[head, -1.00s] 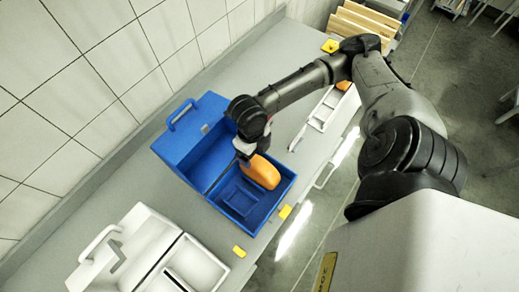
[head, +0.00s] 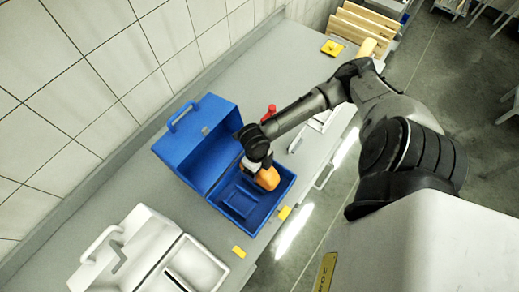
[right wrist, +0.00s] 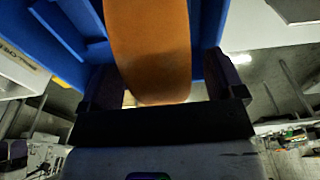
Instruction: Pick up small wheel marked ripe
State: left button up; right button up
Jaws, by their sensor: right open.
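An orange cheese wheel (head: 269,178) is in the open blue box (head: 240,209), partly covered by my right gripper (head: 257,166) in the head view. In the right wrist view the orange wheel (right wrist: 150,50) fills the space between the two dark fingers of my right gripper (right wrist: 166,78). The fingers are open on either side of it, with a gap at the right finger; I cannot tell whether the left finger touches. No ripe mark can be read on the wheel. My left gripper is not in view.
The blue box's lid (head: 198,139) stands open on the wall side. A white open case (head: 190,268) is at the lower left. A red object (head: 268,113) is behind my forearm. Yellow tags (head: 238,251) lie on the grey counter (head: 262,72). Wooden boards (head: 365,25) are at the far end.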

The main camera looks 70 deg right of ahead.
notch_tip(320, 180, down, 2)
jog(key=shift+s, duration=0.15)
jog(key=shift+c, duration=0.2)
jog(key=shift+a, duration=0.1)
jog(key=c, duration=1.3)
jog(key=shift+r, duration=0.1)
